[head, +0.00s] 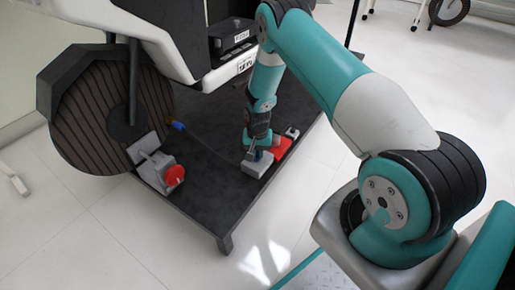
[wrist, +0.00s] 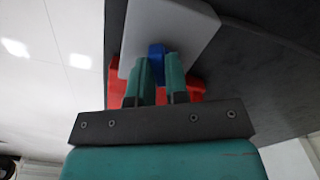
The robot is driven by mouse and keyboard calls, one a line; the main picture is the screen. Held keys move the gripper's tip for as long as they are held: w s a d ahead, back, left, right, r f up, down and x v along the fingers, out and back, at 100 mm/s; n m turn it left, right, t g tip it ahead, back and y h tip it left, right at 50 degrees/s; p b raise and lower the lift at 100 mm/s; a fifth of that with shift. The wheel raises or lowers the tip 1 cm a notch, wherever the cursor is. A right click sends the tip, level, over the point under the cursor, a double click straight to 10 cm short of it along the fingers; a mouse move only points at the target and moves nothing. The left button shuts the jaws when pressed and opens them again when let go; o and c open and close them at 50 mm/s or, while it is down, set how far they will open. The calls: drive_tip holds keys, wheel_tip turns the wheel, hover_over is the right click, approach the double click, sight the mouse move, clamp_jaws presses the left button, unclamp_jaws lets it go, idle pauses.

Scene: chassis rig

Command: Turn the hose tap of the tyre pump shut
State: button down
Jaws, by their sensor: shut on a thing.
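The tyre pump, a grey box (head: 258,167) with a red part (head: 281,147), sits on the dark platform near its front right edge. In the wrist view, its pale grey body (wrist: 200,28) and red parts (wrist: 114,85) show around my fingers. A small blue hose tap (wrist: 156,50) shows between my teal fingertips. My gripper (wrist: 160,68) is shut on the blue tap, reaching down from above in the head view (head: 254,154). The fingers hide part of the tap, so its exact angle cannot be told.
A thin dark hose (head: 208,138) runs from the pump towards a blue fitting (head: 178,126) near the large wheel (head: 90,120). A grey block with a red knob (head: 174,175) stands left. The white chassis body (head: 190,40) overhangs behind. Bare dark platform (head: 215,195) lies between.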

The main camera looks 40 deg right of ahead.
sight(258, 154)
drive_tip(key=n+p, duration=0.3)
drive_tip(key=n, duration=0.3)
drive_tip(key=shift+r, duration=0.15)
drive_tip(key=n+p, duration=0.1)
drive_tip(key=n, duration=0.4)
drive_tip(key=shift+n, duration=0.4)
drive_tip(key=c, duration=1.1)
unclamp_jaws()
drive_tip(key=shift+p, duration=0.3)
wheel_tip(258, 154, up, 17)
drive_tip(key=p, duration=0.6)
drive_tip(key=shift+r, duration=0.1)
